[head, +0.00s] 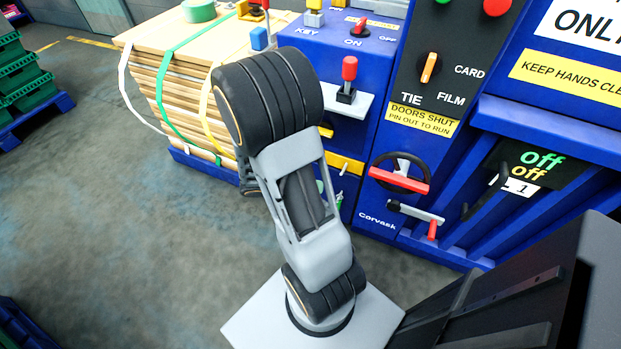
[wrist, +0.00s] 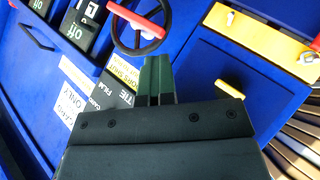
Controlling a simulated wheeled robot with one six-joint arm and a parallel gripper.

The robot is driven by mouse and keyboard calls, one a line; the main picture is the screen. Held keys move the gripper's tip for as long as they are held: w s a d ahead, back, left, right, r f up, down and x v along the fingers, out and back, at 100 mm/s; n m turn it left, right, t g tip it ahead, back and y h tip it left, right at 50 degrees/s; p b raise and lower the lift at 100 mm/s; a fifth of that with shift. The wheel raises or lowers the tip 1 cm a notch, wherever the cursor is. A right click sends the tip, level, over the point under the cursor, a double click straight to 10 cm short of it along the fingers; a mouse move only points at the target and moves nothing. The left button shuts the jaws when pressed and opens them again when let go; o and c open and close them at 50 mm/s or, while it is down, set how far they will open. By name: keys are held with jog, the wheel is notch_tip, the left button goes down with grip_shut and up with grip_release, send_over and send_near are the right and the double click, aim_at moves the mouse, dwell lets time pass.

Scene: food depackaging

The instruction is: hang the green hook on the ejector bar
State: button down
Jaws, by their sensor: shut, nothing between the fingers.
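My gripper (wrist: 156,62) shows in the wrist view with its two dark fingers together and nothing held. It points at the blue machine front, near the wheel with a red bar. In the head view my arm hides the gripper. A small green piece (head: 339,201) shows just right of my arm in the head view, low on the machine front. It may be the green hook, but it is mostly hidden. I cannot tell which part is the ejector bar. A yellow bar (head: 346,164) with a pale peg is on the machine, and it shows in the wrist view (wrist: 264,46).
The black wheel with a red bar (head: 398,174) and a red-handled lever (head: 431,230) stick out from the machine. A red-topped lever (head: 349,70) stands on a ledge above. A strapped stack of boards (head: 180,75) stands left of my arm.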

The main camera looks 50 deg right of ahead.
notch_tip(320, 180, up, 6)
jog(key=a+p, duration=0.2)
jog(key=p, duration=0.1)
jog(key=shift+s+a+f+p, duration=0.15)
jog(key=shift+s+a+p, duration=0.05)
jog(key=shift+s+p, duration=0.2)
dwell(0.5)
jog(key=shift+d, duration=0.1)
dwell(0.5)
jog(key=shift+w+d+b, duration=0.25)
jog(key=shift+d+b, duration=0.05)
jog(key=shift+d, duration=0.35)
jog(key=shift+w+d+b, duration=0.2)
jog(key=shift+d+b, duration=0.15)
jog(key=shift+d, duration=0.35)
jog(key=shift+w+d+b, duration=0.25)
jog(key=shift+d+b, duration=0.05)
jog(key=shift+d, duration=0.35)
jog(key=shift+d, duration=0.15)
jog(key=shift+w+d+f+b, duration=0.2)
jog(key=shift+d+f+b, duration=0.15)
jog(key=shift+d+b, duration=0.2)
jog(key=shift+w+d+f+b, duration=0.15)
jog(key=shift+d+f+b, duration=0.2)
jog(key=shift+b, duration=0.2)
jog(key=shift+d, duration=0.15)
